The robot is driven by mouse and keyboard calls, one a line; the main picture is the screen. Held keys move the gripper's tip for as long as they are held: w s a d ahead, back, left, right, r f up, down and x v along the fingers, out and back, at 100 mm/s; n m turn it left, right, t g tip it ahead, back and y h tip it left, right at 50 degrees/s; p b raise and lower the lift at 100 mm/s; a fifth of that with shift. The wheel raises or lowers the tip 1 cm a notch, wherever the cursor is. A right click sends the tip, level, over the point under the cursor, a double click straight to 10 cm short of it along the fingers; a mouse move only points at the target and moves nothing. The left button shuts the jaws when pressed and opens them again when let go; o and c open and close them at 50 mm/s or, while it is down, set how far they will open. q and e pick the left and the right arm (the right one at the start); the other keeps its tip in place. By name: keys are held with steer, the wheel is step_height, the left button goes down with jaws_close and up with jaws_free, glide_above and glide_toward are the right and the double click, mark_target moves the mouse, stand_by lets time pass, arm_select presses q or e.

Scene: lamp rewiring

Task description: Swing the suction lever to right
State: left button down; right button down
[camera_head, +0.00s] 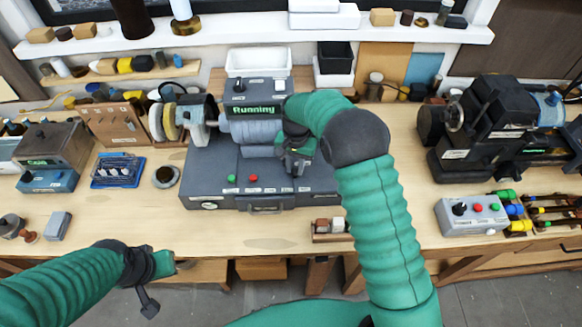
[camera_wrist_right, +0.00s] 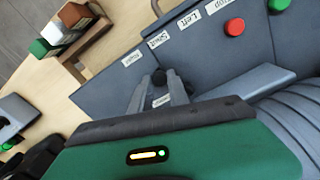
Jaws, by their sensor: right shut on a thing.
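The suction lever shows as a black knob (camera_wrist_right: 160,77) on the grey machine's top in the right wrist view. My right gripper (camera_wrist_right: 157,92) has its grey fingers closed around the lever. In the head view, my right gripper (camera_head: 295,166) is over the front right of the grey machine (camera_head: 215,170) and hides the lever. Labels such as "Right" and "Left" line the machine's edge beside the lever. My left gripper (camera_head: 158,284) hangs in front of the table, away from the machine; its finger opening is unclear.
A display (camera_head: 254,110) on the machine reads "Running". Green and red buttons (camera_head: 253,178) sit left of my right gripper. A wooden holder (camera_head: 330,230) with small blocks stands in front. A grey control box (camera_head: 472,214) is to the right. The table's front left centre is clear.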

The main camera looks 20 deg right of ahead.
steer(key=shift+w+d+n, duration=0.15)
steer(key=shift+d+n, duration=0.4)
steer(key=shift+n, duration=0.35)
steer(key=c, duration=1.3)
jaws_free()
steer(key=shift+o, duration=0.2)
steer(key=shift+r, duration=0.35)
step_height(320, 180, up, 16)
steer(key=b, duration=0.2)
steer(key=shift+b, duration=0.35)
